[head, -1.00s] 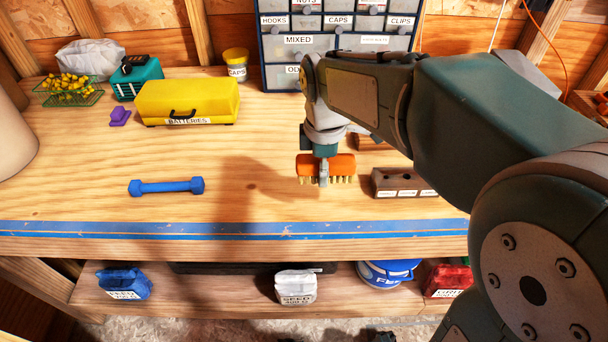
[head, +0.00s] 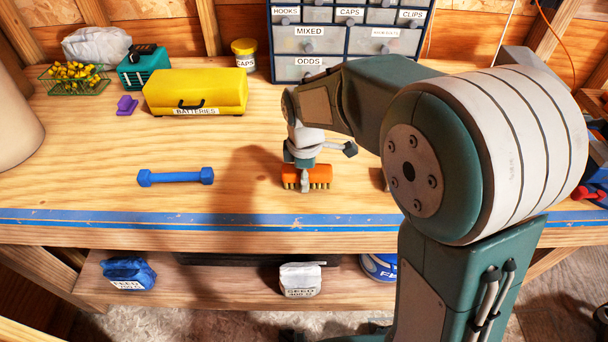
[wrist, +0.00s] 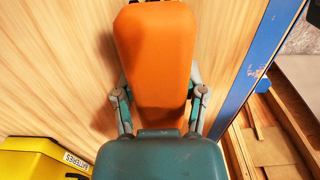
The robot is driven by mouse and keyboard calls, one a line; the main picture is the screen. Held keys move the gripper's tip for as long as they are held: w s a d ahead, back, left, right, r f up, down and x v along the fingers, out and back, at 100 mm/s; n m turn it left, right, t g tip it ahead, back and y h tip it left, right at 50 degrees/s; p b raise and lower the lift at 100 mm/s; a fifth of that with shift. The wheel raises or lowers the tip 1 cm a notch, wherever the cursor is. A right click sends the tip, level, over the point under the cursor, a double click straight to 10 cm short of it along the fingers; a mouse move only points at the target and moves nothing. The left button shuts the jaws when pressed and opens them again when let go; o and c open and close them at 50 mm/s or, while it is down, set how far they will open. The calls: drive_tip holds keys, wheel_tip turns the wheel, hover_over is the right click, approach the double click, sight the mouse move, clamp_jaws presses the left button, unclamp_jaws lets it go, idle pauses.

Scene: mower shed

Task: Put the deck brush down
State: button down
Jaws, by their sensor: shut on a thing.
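The deck brush is an orange block with yellowish bristles pointing down. In the head view the brush (head: 320,174) is at or just above the wooden workbench (head: 110,196); I cannot tell whether the bristles touch. My gripper (head: 304,182) is shut on it, with a finger across its near side. In the wrist view the brush (wrist: 153,55) fills the middle, and my gripper (wrist: 160,105) has a finger on each side of it. Part of the brush is hidden behind the gripper.
A blue dumbbell (head: 176,177) lies to the left. A yellow batteries box (head: 196,91), a purple block (head: 127,105) and a yellow-lidded jar (head: 244,54) stand further back. A drawer cabinet (head: 345,38) is behind. Blue tape (head: 120,218) runs along the front edge. Bare wood surrounds the brush's left.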

drive_tip(key=c, duration=0.5)
unclamp_jaws()
drive_tip(key=shift+d, duration=0.2)
drive_tip(key=o, duration=0.3)
drive_tip(key=shift+d, duration=0.2)
drive_tip(key=shift+o, duration=0.2)
drive_tip(key=shift+d, duration=0.25)
drive_tip(key=shift+a, duration=0.35)
drive_tip(key=shift+a+r, duration=0.1)
drive_tip(key=shift+r, duration=0.25)
wheel_tip(320, 180, up, 12)
drive_tip(key=shift+f, duration=0.25)
drive_tip(key=s+d+m+t, duration=0.2)
drive_tip(key=s+d+m, duration=0.5)
drive_tip(key=s+m, duration=0.1)
drive_tip(key=s+d+m+t, duration=0.3)
drive_tip(key=s+d+m, duration=0.4)
drive_tip(key=s+m, duration=0.2)
drive_tip(key=shift+s+r+m+t, duration=0.3)
drive_tip(key=shift+s+r, duration=0.15)
drive_tip(key=shift+s, duration=0.6)
